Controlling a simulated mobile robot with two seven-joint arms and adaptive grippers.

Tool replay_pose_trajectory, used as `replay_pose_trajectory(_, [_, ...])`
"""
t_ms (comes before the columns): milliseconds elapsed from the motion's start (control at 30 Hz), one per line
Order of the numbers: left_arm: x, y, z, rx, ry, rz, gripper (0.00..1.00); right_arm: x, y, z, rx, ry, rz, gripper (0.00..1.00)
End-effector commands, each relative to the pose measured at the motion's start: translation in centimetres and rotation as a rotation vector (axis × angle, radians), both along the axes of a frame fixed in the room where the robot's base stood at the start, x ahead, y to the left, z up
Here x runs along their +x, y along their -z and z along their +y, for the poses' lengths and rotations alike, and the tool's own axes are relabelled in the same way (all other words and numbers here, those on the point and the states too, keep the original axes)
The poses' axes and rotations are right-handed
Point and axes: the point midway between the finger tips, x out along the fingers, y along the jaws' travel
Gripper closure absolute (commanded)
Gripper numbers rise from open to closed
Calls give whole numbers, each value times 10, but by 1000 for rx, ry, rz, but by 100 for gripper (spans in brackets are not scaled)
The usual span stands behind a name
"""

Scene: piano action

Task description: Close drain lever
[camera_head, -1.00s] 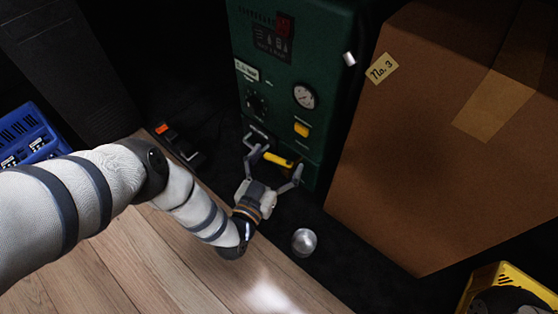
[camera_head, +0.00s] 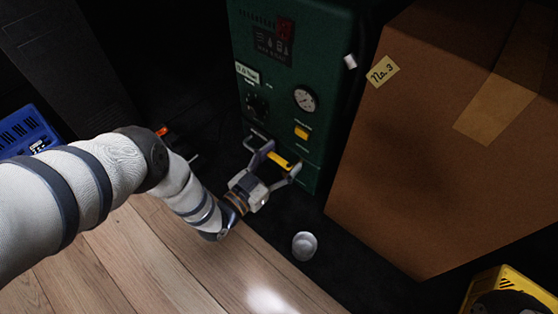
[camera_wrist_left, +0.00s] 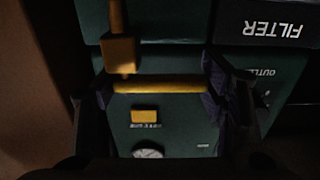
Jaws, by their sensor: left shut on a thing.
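A dark green machine (camera_head: 300,70) stands at the back, with a yellow drain lever (camera_head: 279,160) low on its front. The lever also shows in the left wrist view as a yellow bar (camera_wrist_left: 160,88) joined to a yellow block and stem at its left. My left gripper (camera_head: 276,163) is at the lever, with a finger at each end of the bar. In the left wrist view my left gripper's fingers (camera_wrist_left: 158,92) stand on both sides of the bar, shut on it. The exact contact is too dark to see. My right gripper is in neither view.
A large cardboard box (camera_head: 420,140) stands close to the machine's right side. A small metal cup (camera_head: 304,245) is on the dark floor in front. A yellow device (camera_head: 505,290) is at the lower right and a blue one (camera_head: 25,130) at the left. The front wooden floor is clear.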

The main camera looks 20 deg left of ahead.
Motion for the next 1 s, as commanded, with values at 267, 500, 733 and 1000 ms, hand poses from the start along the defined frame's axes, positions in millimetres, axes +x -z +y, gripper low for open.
replay_pose_trajectory(267, [0, 0, 0, 0, 18, 1, 64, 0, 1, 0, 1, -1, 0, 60])
replay_pose_trajectory(500, [0, 0, 0, 0, 16, 1, 15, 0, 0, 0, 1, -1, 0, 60])
replay_pose_trajectory(733, [-2, 1, 1, 1, 16, 2, 15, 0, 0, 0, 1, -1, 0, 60])
replay_pose_trajectory(1000, [-60, 1, 23, 0, 14, 6, 15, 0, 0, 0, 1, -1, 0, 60])
